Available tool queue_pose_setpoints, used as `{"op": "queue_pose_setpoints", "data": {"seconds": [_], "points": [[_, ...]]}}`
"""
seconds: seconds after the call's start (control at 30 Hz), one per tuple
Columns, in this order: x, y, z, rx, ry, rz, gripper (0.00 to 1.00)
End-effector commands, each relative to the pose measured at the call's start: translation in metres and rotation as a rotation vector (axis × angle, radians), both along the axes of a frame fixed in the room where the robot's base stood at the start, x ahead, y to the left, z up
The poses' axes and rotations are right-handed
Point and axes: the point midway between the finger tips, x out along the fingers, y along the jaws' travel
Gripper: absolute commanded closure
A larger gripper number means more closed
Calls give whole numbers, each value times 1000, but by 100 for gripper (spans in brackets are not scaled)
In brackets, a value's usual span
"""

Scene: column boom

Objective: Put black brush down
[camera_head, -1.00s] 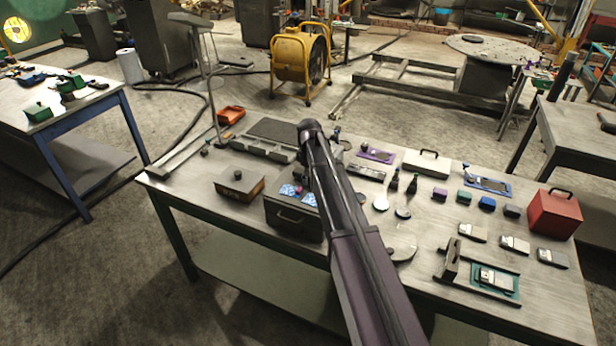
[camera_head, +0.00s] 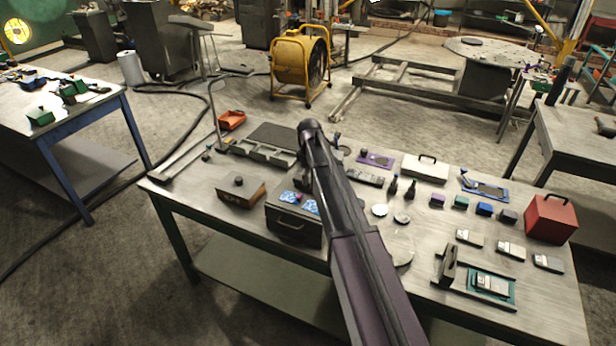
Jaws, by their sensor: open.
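My arm rises from the bottom of the view and ends in a dark joint over the middle of the workbench (camera_head: 215,205). The part beyond that joint is hidden behind the arm, so I cannot make out my gripper or its fingers. I cannot pick out a black brush anywhere; it may be hidden behind my arm. Two small dark bottles, one (camera_head: 392,187) and another (camera_head: 410,190), stand on the bench right of my arm.
A dark drawer box (camera_head: 291,226) and a brown box (camera_head: 240,190) stand left of my arm. A red box (camera_head: 550,218), a white case (camera_head: 425,167) and several small blocks crowd the right. Bare bench shows at the front left (camera_head: 190,190).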

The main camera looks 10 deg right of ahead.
Motion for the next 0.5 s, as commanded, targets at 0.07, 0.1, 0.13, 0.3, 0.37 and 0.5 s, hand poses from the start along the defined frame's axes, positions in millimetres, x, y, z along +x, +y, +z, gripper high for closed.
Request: {"op": "queue_pose_setpoints", "data": {"seconds": [0.07, 0.1, 0.13, 0.3, 0.37, 0.5], "points": [[0, 0, 11, 0, 0, 0, 13], [0, 0, 15, 0, 0, 0, 13], [0, 0, 17, 0, 0, 0, 13], [0, 0, 31, 0, 0, 0, 13], [0, 0, 36, 0, 0, 0, 13], [0, 1, 47, 0, 0, 0, 13]]}}
